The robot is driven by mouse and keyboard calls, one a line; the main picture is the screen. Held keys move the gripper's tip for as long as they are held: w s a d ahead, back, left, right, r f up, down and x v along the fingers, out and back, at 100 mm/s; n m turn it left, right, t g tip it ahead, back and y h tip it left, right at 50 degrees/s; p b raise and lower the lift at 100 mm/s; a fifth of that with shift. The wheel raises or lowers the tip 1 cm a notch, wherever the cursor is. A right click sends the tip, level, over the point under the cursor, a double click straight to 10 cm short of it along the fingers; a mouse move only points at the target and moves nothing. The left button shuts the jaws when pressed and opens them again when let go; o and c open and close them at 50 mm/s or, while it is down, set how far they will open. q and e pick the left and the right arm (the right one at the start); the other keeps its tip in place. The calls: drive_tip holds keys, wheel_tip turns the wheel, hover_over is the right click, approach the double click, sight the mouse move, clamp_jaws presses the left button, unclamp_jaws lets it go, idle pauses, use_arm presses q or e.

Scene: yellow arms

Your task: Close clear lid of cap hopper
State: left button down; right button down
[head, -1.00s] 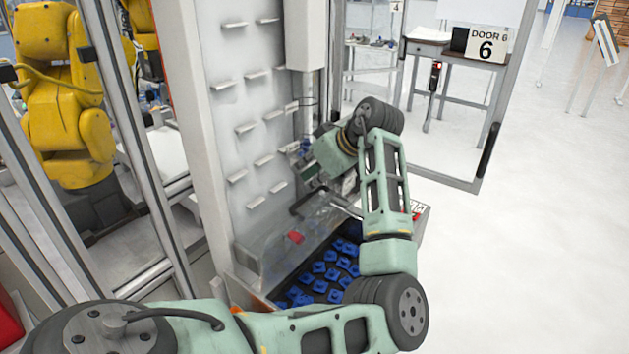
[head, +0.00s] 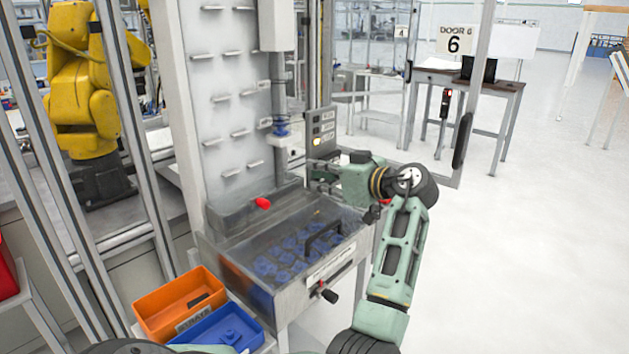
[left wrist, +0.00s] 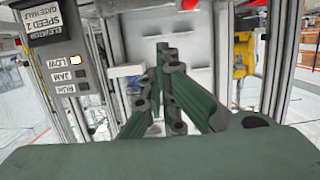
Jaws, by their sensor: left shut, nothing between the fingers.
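The cap hopper (head: 290,299) is a grey box at the base of a tall panel, with blue caps inside. Its clear lid (head: 240,246) lies down flat over the caps, with its black handle (head: 323,238) near the front right. From this angle I see no gap at the rim. My left gripper (head: 313,174) is above and behind the hopper's right end, apart from the lid, pointing left. Its fingers are together and empty in the left wrist view (left wrist: 163,50). My right gripper is not in view.
An orange bin (head: 180,312) and a blue bin (head: 240,318) stand at the hopper's front left. A control box with labels (head: 321,135) stands close behind my gripper; it also shows in the left wrist view (left wrist: 62,60). Open floor lies to the right.

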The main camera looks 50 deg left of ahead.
use_arm(q)
drive_tip(key=shift+w+d+f+b, duration=0.1)
drive_tip(key=shift+d+f+b, duration=0.2)
drive_tip(key=shift+d, duration=0.25)
drive_tip(key=shift+w+d+f+b, duration=0.1)
drive_tip(key=shift+d+f+b, duration=0.2)
drive_tip(key=shift+d, duration=0.2)
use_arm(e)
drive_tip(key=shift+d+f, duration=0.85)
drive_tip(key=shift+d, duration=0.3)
use_arm(q)
drive_tip(key=v, duration=1.2)
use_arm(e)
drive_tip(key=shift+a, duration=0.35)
